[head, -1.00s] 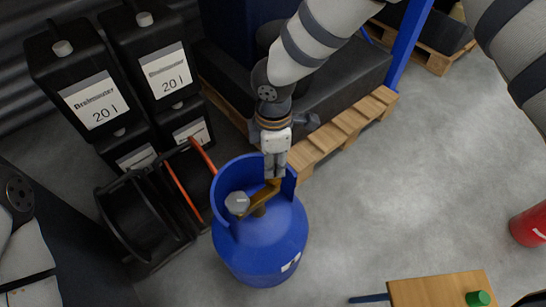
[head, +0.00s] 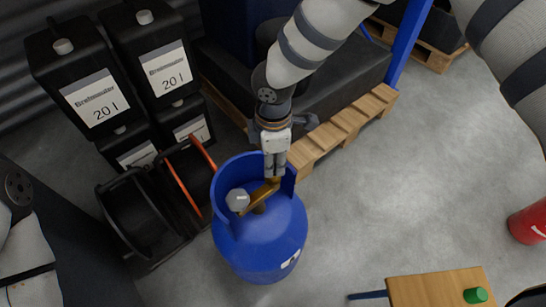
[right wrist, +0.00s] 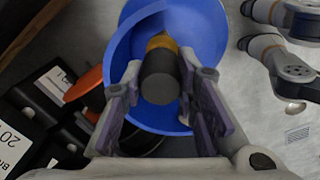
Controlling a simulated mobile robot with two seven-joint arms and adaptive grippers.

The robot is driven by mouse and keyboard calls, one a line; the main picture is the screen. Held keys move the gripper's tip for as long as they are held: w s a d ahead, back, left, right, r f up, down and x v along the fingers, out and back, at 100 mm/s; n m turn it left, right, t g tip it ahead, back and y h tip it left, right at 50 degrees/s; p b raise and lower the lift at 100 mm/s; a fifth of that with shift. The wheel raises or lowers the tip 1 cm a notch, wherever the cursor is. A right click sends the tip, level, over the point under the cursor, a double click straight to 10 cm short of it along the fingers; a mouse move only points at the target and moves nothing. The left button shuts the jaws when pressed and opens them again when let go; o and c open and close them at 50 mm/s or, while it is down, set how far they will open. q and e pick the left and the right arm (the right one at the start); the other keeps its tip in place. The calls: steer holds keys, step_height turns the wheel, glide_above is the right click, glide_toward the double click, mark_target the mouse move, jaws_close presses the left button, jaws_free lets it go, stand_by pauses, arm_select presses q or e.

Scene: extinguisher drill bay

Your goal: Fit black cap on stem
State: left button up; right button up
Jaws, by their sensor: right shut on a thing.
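A blue gas cylinder (head: 262,262) stands upright on the floor, with a raised collar round its top. Inside the collar is a brass valve (head: 258,198) with a grey hexagonal knob (head: 237,200). My right gripper (head: 274,173) points down at the upper end of the brass valve, inside the collar's edge. In the right wrist view its fingers are shut on a dark cylindrical cap (right wrist: 160,78), with brass (right wrist: 161,42) right behind it. I cannot tell whether the cap is seated on the stem. In the head view the fingers hide the cap. My left gripper is not in view.
Black 20 l canisters (head: 95,98) and a black frame with an orange bar (head: 187,180) stand left of the cylinder. A wooden pallet (head: 345,130) lies behind. A small table (head: 425,290) with a green object (head: 476,295) is lower right.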

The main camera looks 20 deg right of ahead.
steer(key=shift+f, duration=0.1)
stand_by(0.3)
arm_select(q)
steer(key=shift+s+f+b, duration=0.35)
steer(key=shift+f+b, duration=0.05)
arm_select(e)
steer(key=shift+f, duration=1.1)
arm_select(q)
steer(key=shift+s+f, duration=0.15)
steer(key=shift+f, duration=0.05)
arm_select(e)
steer(key=shift+f, duration=0.75)
steer(key=o, duration=0.9)
